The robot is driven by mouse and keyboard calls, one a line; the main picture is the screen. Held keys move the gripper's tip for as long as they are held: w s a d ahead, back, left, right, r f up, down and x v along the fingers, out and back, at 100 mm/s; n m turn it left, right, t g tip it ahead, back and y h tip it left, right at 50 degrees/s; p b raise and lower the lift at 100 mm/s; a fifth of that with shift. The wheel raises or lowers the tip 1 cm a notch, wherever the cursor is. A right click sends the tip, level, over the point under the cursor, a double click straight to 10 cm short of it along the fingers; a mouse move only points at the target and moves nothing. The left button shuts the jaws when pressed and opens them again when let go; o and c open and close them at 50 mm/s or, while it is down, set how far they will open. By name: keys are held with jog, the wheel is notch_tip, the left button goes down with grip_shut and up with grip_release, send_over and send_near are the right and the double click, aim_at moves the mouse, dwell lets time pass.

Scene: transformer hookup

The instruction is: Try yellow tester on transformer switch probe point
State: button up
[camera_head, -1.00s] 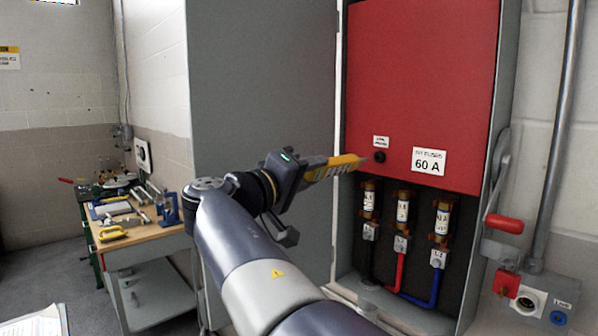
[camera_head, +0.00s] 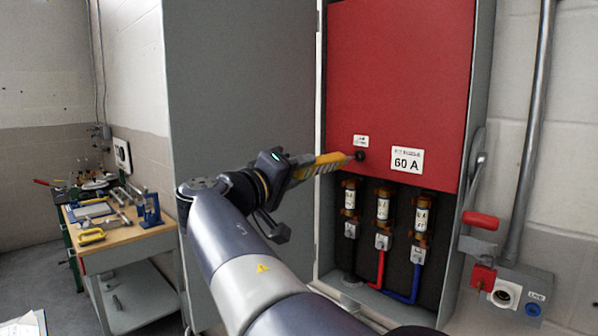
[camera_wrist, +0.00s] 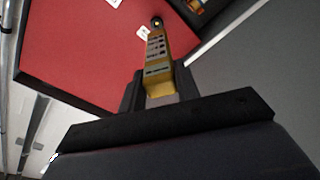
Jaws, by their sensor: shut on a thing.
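The yellow tester (camera_head: 330,160) is a slim yellow and grey stick held in my gripper (camera_head: 292,166), which is shut on it. It points right toward the black probe point (camera_head: 360,156) on the red panel (camera_head: 400,80) of the transformer switch. Its tip appears at or very near the probe point; I cannot tell for sure whether they touch. In the wrist view the tester (camera_wrist: 158,60) extends up toward the dark round probe point (camera_wrist: 156,22), with its tip overlapping it. The gripper's fingers partly hide the tester's rear.
Below the panel are several brass fuses (camera_head: 383,205) with coloured cables. The open grey cabinet door (camera_head: 240,80) stands behind my arm. A red-handled lever (camera_head: 480,221) is on the cabinet's right side. A workbench (camera_head: 120,235) with tools stands at left.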

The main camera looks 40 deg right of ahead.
jog(key=shift+d+b, duration=0.4)
jog(key=shift+d, duration=0.15)
dwell(1.8)
jog(key=shift+a, duration=0.1)
jog(key=w+b+v, duration=0.1)
jog(key=b+v, duration=0.1)
jog(key=v, duration=0.4)
jog(key=shift+a+r, duration=0.2)
jog(key=shift+a, duration=0.2)
jog(key=shift+s, duration=0.15)
dwell(0.4)
